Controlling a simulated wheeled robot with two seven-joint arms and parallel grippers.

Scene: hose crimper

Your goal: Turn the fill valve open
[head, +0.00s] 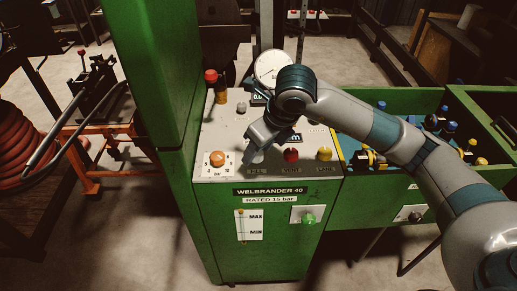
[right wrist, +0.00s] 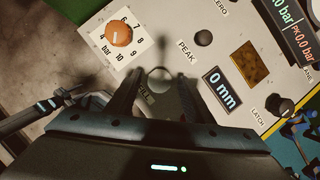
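The fill valve shows in the right wrist view as a round pale grey knob (right wrist: 160,73), next to a partly covered label that appears to read FILL. In the head view my right gripper hides the knob, above the FILL label on the panel. My right gripper (head: 252,158) reaches down over the panel from the right. In the right wrist view its two dark fingers (right wrist: 155,92) stand apart on either side of the knob, with gaps visible. I cannot tell how deep the knob sits between them.
An orange knob (head: 217,158) with a bar scale sits left of the gripper. A red knob (head: 291,155) and a yellow knob (head: 324,153) sit to its right. A green post (head: 165,80) rises at the left.

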